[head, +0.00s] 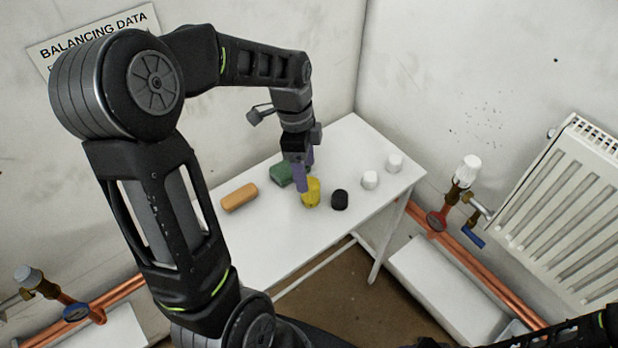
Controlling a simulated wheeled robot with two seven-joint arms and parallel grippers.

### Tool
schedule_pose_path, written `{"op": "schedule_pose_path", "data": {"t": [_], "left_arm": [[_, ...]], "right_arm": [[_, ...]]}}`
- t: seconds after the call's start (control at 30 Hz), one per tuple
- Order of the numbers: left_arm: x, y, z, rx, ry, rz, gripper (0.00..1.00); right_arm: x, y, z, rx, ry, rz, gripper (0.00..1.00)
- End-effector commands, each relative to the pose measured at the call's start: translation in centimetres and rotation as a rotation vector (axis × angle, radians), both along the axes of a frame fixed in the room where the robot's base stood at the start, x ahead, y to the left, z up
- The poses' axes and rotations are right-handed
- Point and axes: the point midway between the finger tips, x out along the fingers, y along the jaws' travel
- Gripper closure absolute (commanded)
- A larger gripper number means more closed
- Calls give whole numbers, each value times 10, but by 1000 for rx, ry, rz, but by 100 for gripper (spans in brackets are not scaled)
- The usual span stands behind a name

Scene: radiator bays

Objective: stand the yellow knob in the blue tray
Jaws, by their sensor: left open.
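The yellow knob (313,193) is on the white table, near its middle. My left gripper (306,179) points down at it with its purple fingers open. One finger overlaps the knob's left side in the picture, and I cannot tell whether it touches. The knob's exact pose is partly hidden by that finger. I do not make out a blue tray in this view. My right gripper is not in view; only part of my right arm shows at the lower right.
On the white table (270,255) are an orange cylinder (239,197), a green block (281,175), a black knob (340,200) and two white knobs, one nearer (370,180) and one farther (394,163). A radiator (565,215) with a valve (467,170) and copper pipes stand at right.

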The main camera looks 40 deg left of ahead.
Motion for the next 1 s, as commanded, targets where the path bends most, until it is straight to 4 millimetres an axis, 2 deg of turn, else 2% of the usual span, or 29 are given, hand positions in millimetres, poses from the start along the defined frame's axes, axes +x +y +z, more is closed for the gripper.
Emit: {"op": "schedule_pose_path", "data": {"t": [0.1, 0.23, 0.57, 0.83, 1.0], "left_arm": [[3, -2, -1, -6, -46, -208, 35], [5, -2, -1, -4, -70, -323, 35], [5, -2, -2, -4, -71, -342, 35], [4, -6, -25, -4, -69, -341, 35], [5, -6, -27, -4, -71, -340, 35]], "right_arm": [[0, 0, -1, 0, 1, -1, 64], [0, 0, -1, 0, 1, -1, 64], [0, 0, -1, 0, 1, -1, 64], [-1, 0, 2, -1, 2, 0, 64], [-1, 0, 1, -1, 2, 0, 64]]}}
